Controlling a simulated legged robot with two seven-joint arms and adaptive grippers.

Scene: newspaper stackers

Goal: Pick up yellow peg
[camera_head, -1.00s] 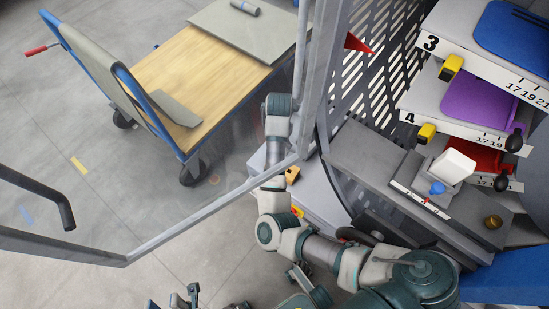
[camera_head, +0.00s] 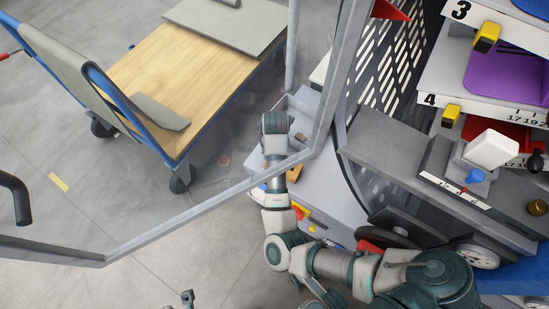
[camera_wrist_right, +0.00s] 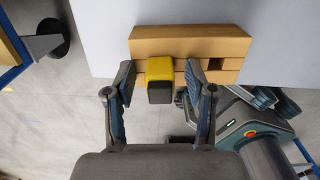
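The yellow peg (camera_wrist_right: 160,70), with a dark near end, sits in front of a tan wooden block (camera_wrist_right: 190,42) in the right wrist view. The block has a dark square hole right of the peg. My right gripper (camera_wrist_right: 161,88) is open, one finger on each side of the peg, with small gaps on both sides. In the head view the block (camera_head: 294,173) lies on a grey surface beside my right forearm. I cannot make out the peg or the right fingers there. Part of what looks like my left gripper (camera_head: 187,299) shows at the bottom edge.
A clear door panel with a grey frame (camera_head: 200,215) stands by my right arm. A cart with a wooden deck (camera_head: 185,75) is behind it. Numbered shelves (camera_head: 465,75) and a grey ledge (camera_head: 395,150) with a white-and-blue part (camera_head: 487,152) are at the right.

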